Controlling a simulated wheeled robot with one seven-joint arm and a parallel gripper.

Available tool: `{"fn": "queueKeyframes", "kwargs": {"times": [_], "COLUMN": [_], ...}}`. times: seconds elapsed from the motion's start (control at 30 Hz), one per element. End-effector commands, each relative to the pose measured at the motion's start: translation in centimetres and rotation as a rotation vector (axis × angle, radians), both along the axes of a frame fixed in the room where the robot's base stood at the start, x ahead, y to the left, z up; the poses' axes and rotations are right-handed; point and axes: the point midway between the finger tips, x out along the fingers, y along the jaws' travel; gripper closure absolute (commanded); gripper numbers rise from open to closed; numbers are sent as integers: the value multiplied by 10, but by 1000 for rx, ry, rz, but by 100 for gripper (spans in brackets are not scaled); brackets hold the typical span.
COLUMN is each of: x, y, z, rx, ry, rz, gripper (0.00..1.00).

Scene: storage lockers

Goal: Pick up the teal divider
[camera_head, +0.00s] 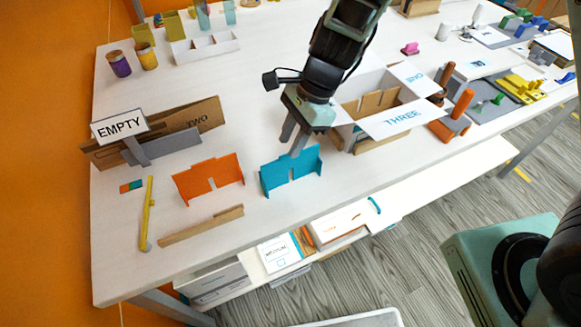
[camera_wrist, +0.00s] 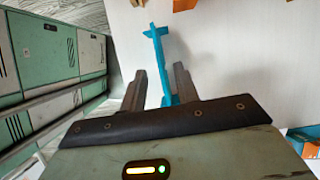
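The teal divider (camera_head: 277,180) stands upright on the white table near its front edge, right of the orange divider (camera_head: 205,179). My gripper (camera_head: 293,145) points down over the teal divider's upper edge. In the wrist view the teal divider (camera_wrist: 158,46) shows edge-on, running between my two spread fingers (camera_wrist: 159,84). There is a gap on both sides of it, wider on the left. The near end of the divider is partly hidden by my gripper.
A white open box marked THREE (camera_head: 390,125) stands close to the right of my gripper. A wooden strip (camera_head: 201,225) lies at the front left, near a yellow rod (camera_head: 147,213). An EMPTY sign (camera_head: 119,126) stands at the left.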

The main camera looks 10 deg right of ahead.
Motion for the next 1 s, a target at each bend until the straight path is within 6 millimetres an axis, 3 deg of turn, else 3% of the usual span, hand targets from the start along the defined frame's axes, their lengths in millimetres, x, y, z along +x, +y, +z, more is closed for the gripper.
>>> {"fn": "queueKeyframes", "kwargs": {"times": [0.1, 0.37, 0.63, 0.97, 1.0], "x": [-3, -5, -10, -10, -10], "y": [7, 13, 26, 29, 29], "z": [-18, -34, -70, -76, -76], "rx": [-1, 0, 0, 0, 0], "ry": [3, 1, 1, -1, -1], "rz": [1, -1, 0, 1, 1], "gripper": [69, 69, 69, 69, 77]}}
